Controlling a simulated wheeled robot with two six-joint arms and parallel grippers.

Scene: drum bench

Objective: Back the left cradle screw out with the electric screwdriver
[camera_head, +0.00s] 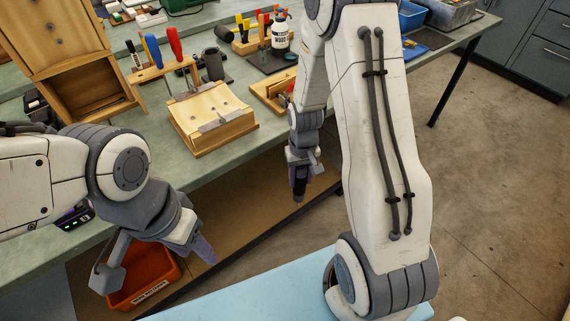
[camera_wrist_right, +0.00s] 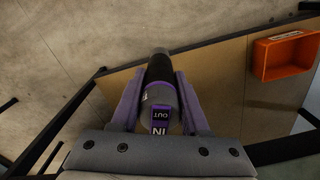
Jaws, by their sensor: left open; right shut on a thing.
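My right gripper (camera_head: 304,172) is shut on the electric screwdriver (camera_head: 299,187), which points down in front of the bench's front edge, clear of the bench top. In the right wrist view the screwdriver (camera_wrist_right: 160,92) sits between both fingers, its grey and purple body marked OUT and IN; its tip is not clear. A wooden cradle-like block (camera_head: 205,137) with metal strips stands on the bench, left of and beyond the right gripper. Its screws are too small to make out. My left gripper (camera_head: 150,262) is open and empty, in front of the bench at lower left.
An orange bin (camera_head: 160,290) lies below my left gripper. A rack with screwdrivers (camera_head: 165,70) stands behind the block, a dark cup (camera_head: 213,64) beside it. A tall wooden box (camera_head: 95,85) stands to the left. A white bottle (camera_head: 281,38) stands farther back.

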